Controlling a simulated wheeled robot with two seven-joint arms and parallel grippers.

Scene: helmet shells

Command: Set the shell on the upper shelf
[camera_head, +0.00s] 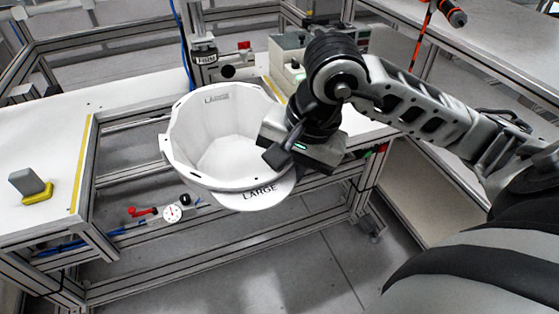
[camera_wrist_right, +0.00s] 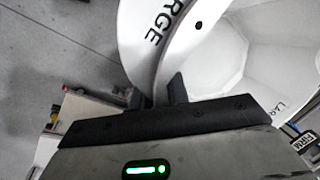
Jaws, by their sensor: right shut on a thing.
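The white helmet shell (camera_head: 218,140) is held open side up in the head view, with the word LARGE on its brim and inside wall. My right gripper (camera_head: 285,160) is shut on the shell's rim near the brim, at the shell's right side. In the right wrist view the gripper fingers (camera_wrist_right: 162,92) pinch the wall beside the brim (camera_wrist_right: 148,40). The shell hangs over the gap in the metal frame between the two white tabletops. My left gripper is not in view. I cannot make out which surface is the upper shelf.
A white tabletop (camera_head: 40,130) at left carries a grey and yellow block (camera_head: 32,186). A grey-green box (camera_head: 290,55) stands behind the gripper. A gauge (camera_head: 172,213) and red clamp (camera_head: 142,211) sit on the frame below. A white shelf (camera_head: 425,205) is at right.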

